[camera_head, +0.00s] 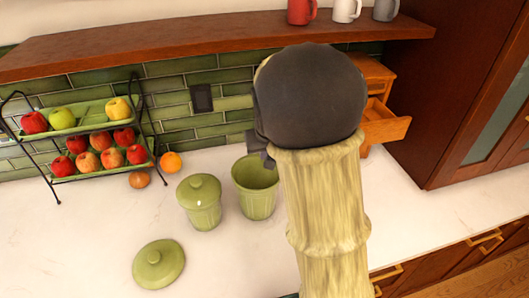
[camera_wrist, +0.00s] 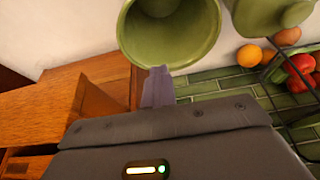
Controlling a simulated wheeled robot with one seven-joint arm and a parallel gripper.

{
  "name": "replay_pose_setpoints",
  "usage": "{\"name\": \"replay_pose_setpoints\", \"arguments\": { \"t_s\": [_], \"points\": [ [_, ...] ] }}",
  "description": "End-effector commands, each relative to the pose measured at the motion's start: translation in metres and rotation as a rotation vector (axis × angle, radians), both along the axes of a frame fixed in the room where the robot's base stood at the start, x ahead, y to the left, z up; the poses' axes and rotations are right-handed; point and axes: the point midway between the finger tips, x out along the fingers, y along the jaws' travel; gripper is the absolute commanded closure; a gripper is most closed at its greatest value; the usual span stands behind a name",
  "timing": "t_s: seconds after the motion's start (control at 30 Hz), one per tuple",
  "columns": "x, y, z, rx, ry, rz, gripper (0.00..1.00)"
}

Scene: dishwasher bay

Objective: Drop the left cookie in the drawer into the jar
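The open green jar (camera_head: 256,190) stands on the white counter, its mouth facing up; in the wrist view its mouth (camera_wrist: 172,35) is just beyond my fingers. My gripper (camera_head: 263,153) is at the jar's right rear, its fingers close above the rim. In the wrist view my fingers (camera_wrist: 158,86) show as one narrow grey shape, so their opening is unclear. No cookie shows in either view. The small wooden drawer unit (camera_head: 374,76) stands at the back right with its drawer (camera_head: 386,126) pulled out; my arm hides part of it.
A lidded green jar (camera_head: 200,205) stands left of the open jar. A loose green lid (camera_head: 158,264) lies in front. A two-tier fruit rack (camera_head: 85,140), an orange (camera_head: 171,161) and a brown egg-like item (camera_head: 139,179) are at left. A wooden shelf (camera_head: 190,42) with mugs runs above.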

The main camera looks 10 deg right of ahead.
Motion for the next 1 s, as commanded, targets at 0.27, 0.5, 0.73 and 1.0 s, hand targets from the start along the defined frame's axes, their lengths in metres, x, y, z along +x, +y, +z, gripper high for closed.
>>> {"name": "replay_pose_setpoints", "arguments": {
  "t_s": [0.27,0.5,0.73,1.0],
  "points": [
    [0.0,0.0,0.0,0.0,0.0,0.0,0.76],
    [-0.001,0.0,0.002,0.0,0.0,0.001,0.76],
    [-0.01,0.001,0.026,0.001,-0.004,0.003,0.76],
    [-0.03,0.001,0.075,0.002,-0.005,0.004,0.76]
  ]
}}
